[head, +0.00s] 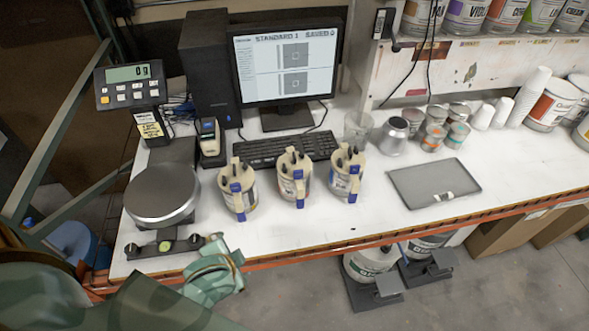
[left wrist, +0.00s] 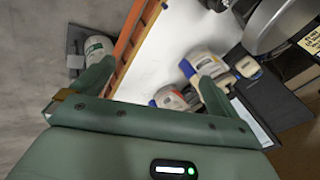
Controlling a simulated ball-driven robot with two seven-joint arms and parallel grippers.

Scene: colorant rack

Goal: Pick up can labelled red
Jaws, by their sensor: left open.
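Three cream-lidded cans with blue clips stand in a row on the white bench in the head view: a left can (head: 238,190), a middle can (head: 293,178) and a right can (head: 345,175). The middle can shows a reddish patch on its label; the lettering is too small to read. A red label patch also shows on a can (left wrist: 168,98) in the left wrist view, partly hidden by a finger. My left gripper (head: 213,270) is open and empty at the bench's front edge, short of the cans. My right gripper is not in view.
A scale (head: 162,198) stands left of the cans. A keyboard (head: 286,148) and monitor (head: 288,65) are behind them. A grey tray (head: 434,183) lies to the right. The bench's orange front rail (head: 330,247) runs near my gripper. Bench space in front of the cans is clear.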

